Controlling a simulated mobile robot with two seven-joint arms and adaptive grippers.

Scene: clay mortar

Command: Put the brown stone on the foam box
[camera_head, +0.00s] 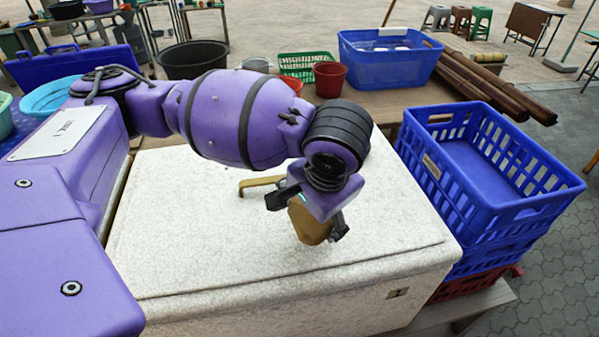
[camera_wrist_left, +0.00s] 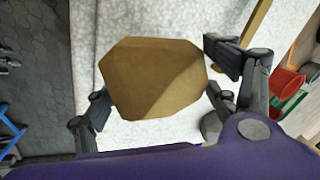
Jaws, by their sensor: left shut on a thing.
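The brown stone (camera_head: 309,222) is a faceted, flat-sided block held in my left gripper (camera_head: 308,215), over the right part of the foam box. In the left wrist view the stone (camera_wrist_left: 153,78) sits between the two dark fingers of the gripper (camera_wrist_left: 160,85). The foam box (camera_head: 210,225) is large, white and speckled, with a flat lid; its lid also fills much of the left wrist view (camera_wrist_left: 150,20). I cannot tell whether the stone's lower end touches the lid. My right gripper is in neither view.
A tan handle-like piece (camera_head: 258,184) lies on the lid behind the gripper. Blue crates (camera_head: 480,170) stand stacked at the right. A wooden table behind holds a blue tub (camera_head: 388,62), a red bucket (camera_head: 330,79) and brown poles (camera_head: 490,85). The lid's front is clear.

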